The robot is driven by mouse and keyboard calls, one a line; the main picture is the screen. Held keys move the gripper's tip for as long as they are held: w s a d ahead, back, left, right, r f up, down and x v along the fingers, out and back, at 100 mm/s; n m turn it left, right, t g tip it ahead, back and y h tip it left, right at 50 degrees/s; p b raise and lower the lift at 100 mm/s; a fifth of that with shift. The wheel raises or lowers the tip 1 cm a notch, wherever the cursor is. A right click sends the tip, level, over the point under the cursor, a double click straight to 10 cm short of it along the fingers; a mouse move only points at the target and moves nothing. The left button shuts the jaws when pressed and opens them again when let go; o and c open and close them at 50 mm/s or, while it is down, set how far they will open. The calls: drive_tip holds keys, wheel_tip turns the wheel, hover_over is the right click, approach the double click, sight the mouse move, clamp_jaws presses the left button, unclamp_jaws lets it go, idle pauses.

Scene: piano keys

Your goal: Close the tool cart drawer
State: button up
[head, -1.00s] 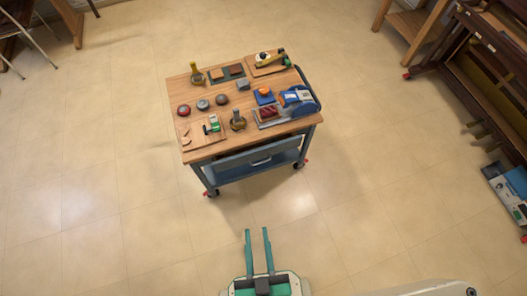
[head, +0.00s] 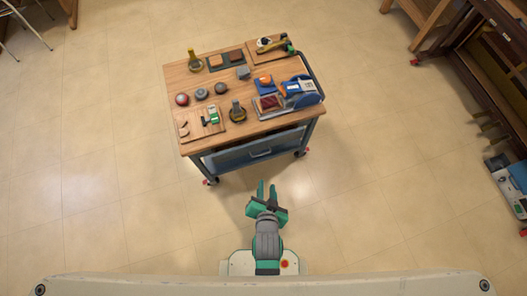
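The tool cart (head: 200,134) has a wooden top and a blue-grey frame on red-and-black casters. Its blue-grey drawer (head: 235,158) with a handle (head: 261,153) is on the side facing me, under the tabletop edge. The drawer front seems to stand out a little from the cart, but how far is hard to tell. My gripper (head: 267,187) is in front of the drawer, pointing toward it, with a gap between its green fingers. It is empty and appears apart from the drawer in the picture.
Tools and small parts lie on the cart top, including a blue machine (head: 299,90) at the right. A brown piano-like piece (head: 490,85) stands at the right edge, with a box (head: 508,180) below it. The floor (head: 110,200) around the cart is clear.

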drive_tip(key=w+f+m+g, duration=0.4)
drive_tip(key=w+f+m, duration=0.1)
drive_tip(key=w, duration=0.5)
drive_tip(key=m+g, duration=0.4)
approach(263, 154)
drive_tip(key=shift+y, duration=0.4)
drive_tip(key=f, duration=0.3)
drive_tip(key=w+f, duration=0.1)
drive_tip(key=f, duration=0.3)
drive_tip(key=shift+w+d, duration=0.15)
drive_tip(key=shift+w, duration=0.05)
clamp_jaws()
idle(0.4)
